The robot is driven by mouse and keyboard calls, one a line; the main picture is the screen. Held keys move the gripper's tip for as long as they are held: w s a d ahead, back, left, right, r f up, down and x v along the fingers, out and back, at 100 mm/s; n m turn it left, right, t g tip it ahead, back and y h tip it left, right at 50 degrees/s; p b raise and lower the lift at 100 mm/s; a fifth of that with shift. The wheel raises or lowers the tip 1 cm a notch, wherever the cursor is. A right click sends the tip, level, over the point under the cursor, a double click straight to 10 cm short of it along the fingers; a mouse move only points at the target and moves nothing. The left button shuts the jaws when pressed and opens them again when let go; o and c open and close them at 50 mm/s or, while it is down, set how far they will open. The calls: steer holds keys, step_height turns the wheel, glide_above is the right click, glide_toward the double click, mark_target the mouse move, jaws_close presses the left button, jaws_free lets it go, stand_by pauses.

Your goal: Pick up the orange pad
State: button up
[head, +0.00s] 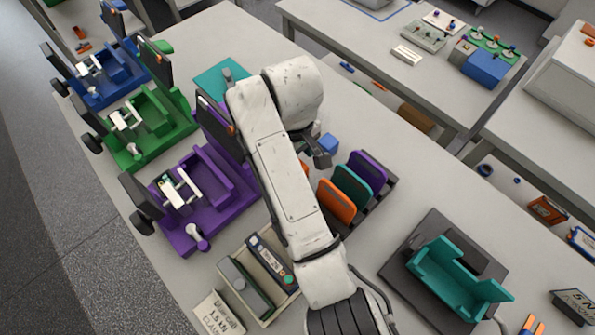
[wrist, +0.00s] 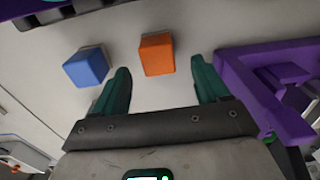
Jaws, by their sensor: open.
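In the wrist view, a small orange block-like pad (wrist: 157,54) lies on the pale tabletop, in line with the gap between my fingertips and a little beyond them. My gripper (wrist: 161,72) is open with its two teal fingers apart and nothing between them. I cannot tell its height above the table. In the head view my gripper (head: 319,150) is partly hidden by my arm, and only a sliver of orange shows beside it. A larger orange plate (head: 337,201) stands in a dark rack, in front of a teal and a purple one.
A blue block (wrist: 86,66) lies left of the orange one; it also shows in the head view (head: 328,143). A purple fixture (wrist: 245,75) is close on the right of my gripper. The dark rack (head: 374,209) is nearby. A teal cradle (head: 455,278) stands at lower right.

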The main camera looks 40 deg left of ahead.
step_height(320, 180, down, 4)
steer(key=shift+d+f+p, duration=0.1)
steer(key=shift+d+p, duration=0.05)
steer(key=shift+p, duration=0.15)
steer(key=shift+w, duration=0.1)
steer(key=c, duration=1.1)
